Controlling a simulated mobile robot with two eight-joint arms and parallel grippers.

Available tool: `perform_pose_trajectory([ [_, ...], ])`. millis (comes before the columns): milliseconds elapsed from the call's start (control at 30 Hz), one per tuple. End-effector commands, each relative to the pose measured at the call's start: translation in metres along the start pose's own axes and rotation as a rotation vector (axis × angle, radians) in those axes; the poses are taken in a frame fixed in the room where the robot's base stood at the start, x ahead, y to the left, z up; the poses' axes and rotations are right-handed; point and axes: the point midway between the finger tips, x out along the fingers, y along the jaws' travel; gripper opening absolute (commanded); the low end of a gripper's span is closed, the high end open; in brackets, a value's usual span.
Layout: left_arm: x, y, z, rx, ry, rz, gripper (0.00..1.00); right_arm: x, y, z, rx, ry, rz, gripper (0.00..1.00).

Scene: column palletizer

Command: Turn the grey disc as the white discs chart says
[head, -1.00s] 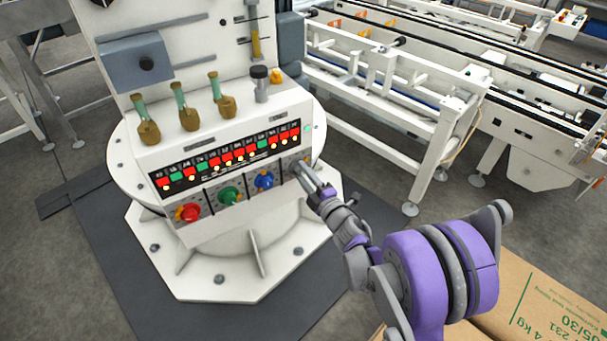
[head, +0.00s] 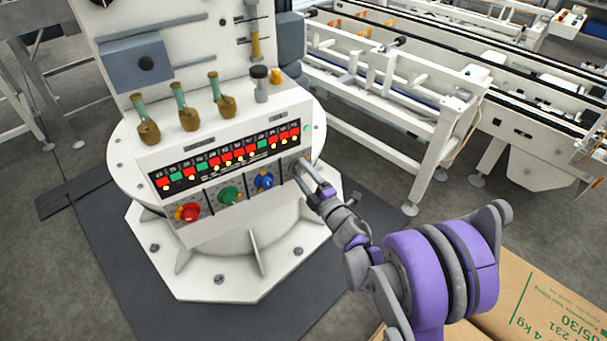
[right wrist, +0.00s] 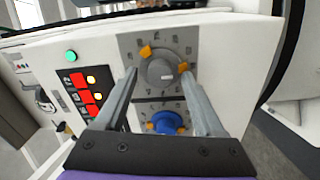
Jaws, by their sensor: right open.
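The grey disc (right wrist: 160,73) is a round knob on a dark square plate with small marks around it, at the right end of the panel's knob row. Two orange marks sit at its edge in the right wrist view, one at upper left and one at right. My right gripper (right wrist: 159,84) is open, with one finger on each side of the grey disc; I cannot tell whether they touch it. In the head view the gripper (head: 309,176) largely hides the disc. I cannot make out a white discs chart. My left gripper is not in view.
The blue knob (head: 264,181), green knob (head: 230,196) and red knob (head: 188,212) sit to the left in the row. A black strip (head: 232,158) of red and green labels runs above. Levers (head: 185,117) stand on the ledge. A cardboard box (head: 545,305) is at lower right.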

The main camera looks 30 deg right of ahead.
Motion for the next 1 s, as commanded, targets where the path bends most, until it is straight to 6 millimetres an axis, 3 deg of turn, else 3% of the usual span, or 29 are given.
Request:
perform_pose_trajectory([
  [167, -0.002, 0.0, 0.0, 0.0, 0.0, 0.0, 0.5, -0.015, 0.001, 0.001, -0.001, -0.001, 0.0, 0.71],
  [600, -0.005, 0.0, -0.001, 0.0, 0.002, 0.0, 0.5, -0.096, 0.0, 0.001, -0.001, -0.002, 0.001, 0.71],
  [1000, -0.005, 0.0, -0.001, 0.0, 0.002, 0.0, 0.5, -0.108, 0.0, 0.0, 0.0, 0.0, 0.0, 0.71],
])
